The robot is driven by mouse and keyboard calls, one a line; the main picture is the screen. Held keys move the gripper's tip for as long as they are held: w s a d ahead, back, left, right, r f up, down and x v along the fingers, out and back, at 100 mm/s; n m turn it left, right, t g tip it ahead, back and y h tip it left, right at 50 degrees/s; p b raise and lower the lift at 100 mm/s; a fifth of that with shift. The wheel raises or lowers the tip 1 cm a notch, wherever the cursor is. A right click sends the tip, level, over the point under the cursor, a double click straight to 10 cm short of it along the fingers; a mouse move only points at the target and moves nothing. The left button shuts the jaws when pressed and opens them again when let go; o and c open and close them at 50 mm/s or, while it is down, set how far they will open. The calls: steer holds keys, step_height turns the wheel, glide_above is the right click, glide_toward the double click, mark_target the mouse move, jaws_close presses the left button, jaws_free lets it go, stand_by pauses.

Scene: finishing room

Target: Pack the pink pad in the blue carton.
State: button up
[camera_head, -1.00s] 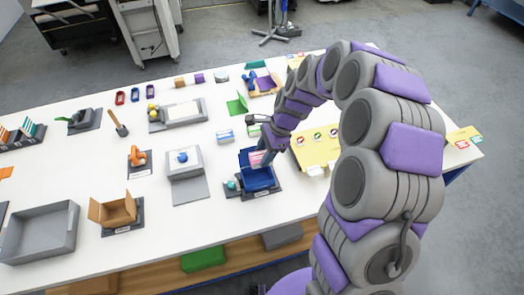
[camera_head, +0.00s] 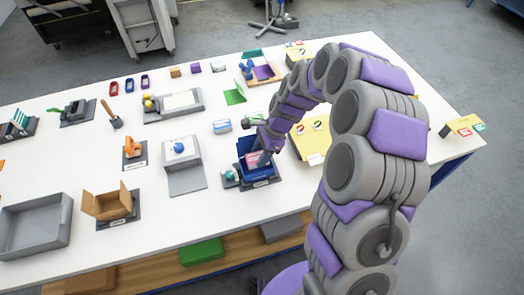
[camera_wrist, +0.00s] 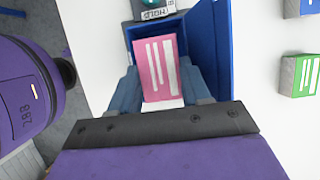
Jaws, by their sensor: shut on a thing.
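The pink pad (camera_wrist: 157,72) has white stripes and is held between the fingers of my gripper (camera_wrist: 163,90) in the wrist view. It is inside or right at the mouth of the blue carton (camera_wrist: 208,40); its depth there cannot be told. In the head view the blue carton (camera_head: 257,176) stands open on a dark base, and my gripper (camera_head: 262,158) reaches down into it. The pink pad (camera_head: 251,160) shows in part beside the fingers; my gripper and the carton walls hide the rest.
A small brown carton (camera_head: 108,206) and a grey tray (camera_head: 33,226) stand at the left. A grey stand with a blue knob (camera_head: 183,152) is left of the blue carton. A yellow board (camera_head: 311,143) lies to the right. A green box (camera_wrist: 305,75) is near the carton.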

steer(key=shift+a, duration=0.6)
steer(key=shift+d, duration=0.9)
steer(key=shift+a+p, duration=0.35)
steer(key=shift+d, duration=0.4)
steer(key=shift+a+f, duration=0.1)
steer(key=shift+f, duration=0.1)
steer(key=shift+s+a+f, duration=0.1)
steer(key=shift+a+f, duration=0.1)
steer(key=shift+f, duration=0.1)
steer(key=shift+d+f, duration=0.15)
